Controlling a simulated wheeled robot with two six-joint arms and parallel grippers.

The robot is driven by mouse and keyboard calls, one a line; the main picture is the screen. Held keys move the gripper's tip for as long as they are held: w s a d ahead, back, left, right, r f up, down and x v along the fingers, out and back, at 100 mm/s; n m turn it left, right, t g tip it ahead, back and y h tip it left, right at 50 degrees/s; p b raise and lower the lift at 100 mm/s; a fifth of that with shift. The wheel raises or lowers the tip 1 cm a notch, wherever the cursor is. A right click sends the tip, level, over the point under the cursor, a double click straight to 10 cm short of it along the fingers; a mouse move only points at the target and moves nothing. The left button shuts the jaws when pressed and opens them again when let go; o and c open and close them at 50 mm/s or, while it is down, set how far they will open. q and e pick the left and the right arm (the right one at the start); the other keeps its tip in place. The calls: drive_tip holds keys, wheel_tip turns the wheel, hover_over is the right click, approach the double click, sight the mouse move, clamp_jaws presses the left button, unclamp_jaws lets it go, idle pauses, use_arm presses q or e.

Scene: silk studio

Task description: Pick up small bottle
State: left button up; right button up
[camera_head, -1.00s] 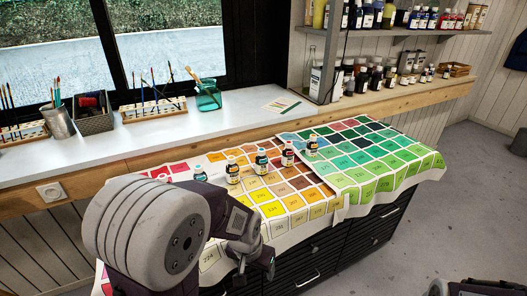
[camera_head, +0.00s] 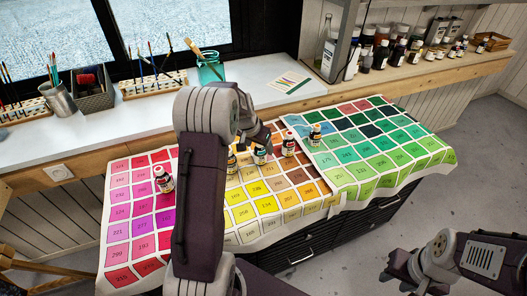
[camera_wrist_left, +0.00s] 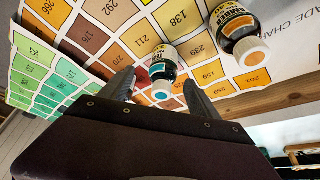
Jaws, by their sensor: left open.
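Small bottles stand in a loose row on the colour-chart sheet (camera_head: 258,214). A small dark bottle with a teal cap (camera_wrist_left: 162,72) is between the two fingers of my open left gripper (camera_wrist_left: 160,92) in the left wrist view, and no grip on it shows. In the head view, that bottle (camera_head: 260,154) is just below the left gripper (camera_head: 262,142). An orange-capped bottle (camera_wrist_left: 238,35) stands beside it; its head-view image (camera_head: 232,161) is partly covered by my arm. My right gripper (camera_head: 394,271) is at the lower right, away from the bottles; its jaw opening is unclear.
More bottles stand at left (camera_head: 163,180) and right (camera_head: 289,145), (camera_head: 315,135) of the row. Behind the chart, the white counter (camera_head: 130,127) holds brush holders and a teal jar (camera_head: 211,67). Several bottles line the back-right shelf. Floor is clear at right.

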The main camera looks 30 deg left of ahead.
sight(262, 153)
use_arm(q)
drive_tip(key=x, duration=0.8)
drive_tip(key=shift+w+a, duration=0.2)
drive_tip(key=shift+a, duration=0.15)
drive_tip(key=shift+s+d, duration=0.1)
drive_tip(key=c, duration=0.5)
clamp_jaws()
